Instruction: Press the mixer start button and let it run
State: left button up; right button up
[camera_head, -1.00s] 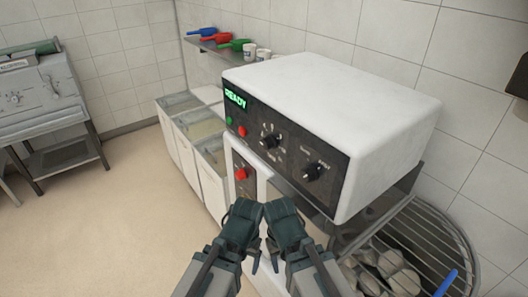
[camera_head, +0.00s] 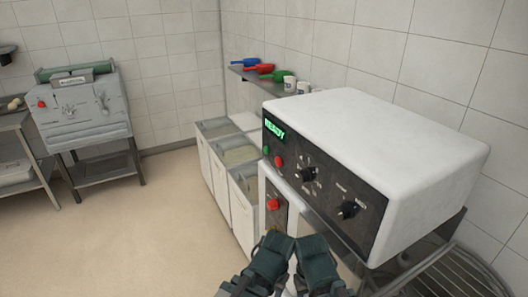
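The mixer (camera_head: 390,150) is a large white machine at the right, with a black front panel. Its display (camera_head: 275,130) reads READY in green. Below the display are a green button (camera_head: 266,150) and a red button (camera_head: 279,161), then two black knobs farther right. A larger red button (camera_head: 274,204) sits on the column below the panel. My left gripper (camera_head: 271,250) and my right gripper (camera_head: 312,252) are side by side at the bottom, in front of and below the panel, apart from the buttons. Their fingertips are not clear, so I cannot tell their opening.
A wire guard (camera_head: 455,276) is at the lower right under the mixer head. White bins (camera_head: 222,185) stand behind the mixer's left side. A shelf (camera_head: 250,75) holds coloured scoops and white cups. Another machine (camera_head: 82,110) stands at the left. The floor between is clear.

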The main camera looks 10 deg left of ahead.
pick_arm(q)
grip_shut()
dwell(1.4)
